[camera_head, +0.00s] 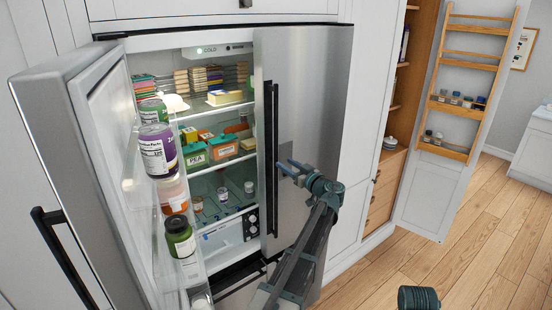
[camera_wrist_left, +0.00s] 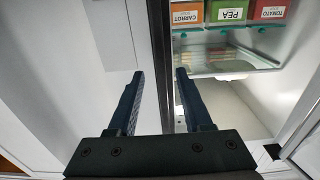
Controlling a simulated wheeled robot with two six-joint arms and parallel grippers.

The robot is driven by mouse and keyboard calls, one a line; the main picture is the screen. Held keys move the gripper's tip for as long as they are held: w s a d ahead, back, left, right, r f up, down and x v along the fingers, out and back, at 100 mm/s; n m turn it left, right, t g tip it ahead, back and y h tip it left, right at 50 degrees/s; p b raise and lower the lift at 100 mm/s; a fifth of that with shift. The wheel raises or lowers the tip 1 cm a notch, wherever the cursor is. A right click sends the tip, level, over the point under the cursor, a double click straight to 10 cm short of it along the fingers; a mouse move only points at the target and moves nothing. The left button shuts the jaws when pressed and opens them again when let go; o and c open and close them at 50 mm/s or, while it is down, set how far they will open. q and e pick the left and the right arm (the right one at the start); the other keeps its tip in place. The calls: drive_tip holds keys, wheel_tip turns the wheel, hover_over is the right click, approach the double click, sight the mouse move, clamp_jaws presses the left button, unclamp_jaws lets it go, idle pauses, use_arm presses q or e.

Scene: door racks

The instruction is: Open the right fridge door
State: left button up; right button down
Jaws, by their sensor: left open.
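The right fridge door (camera_head: 315,110) is a closed steel panel with a long black vertical handle (camera_head: 271,140) along its left edge. My left gripper (camera_head: 285,167) is just right of the handle at about mid-height in the head view. It is open and empty. In the left wrist view, the handle (camera_wrist_left: 160,50) runs between the two spread fingers (camera_wrist_left: 158,75). I cannot tell whether the fingers touch it. My right gripper is not in view.
The left fridge door (camera_head: 60,130) stands open, with jars in its racks. Labelled boxes (camera_head: 222,147) and other food fill the shelves. A wooden cabinet (camera_head: 395,120) and an open door with a wooden rack (camera_head: 464,100) stand right. Wooden floor (camera_head: 450,250) is clear there.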

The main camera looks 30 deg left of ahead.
sight(277, 158)
use_arm(q)
drive_tip(key=x, duration=0.7)
clamp_jaws()
idle(1.4)
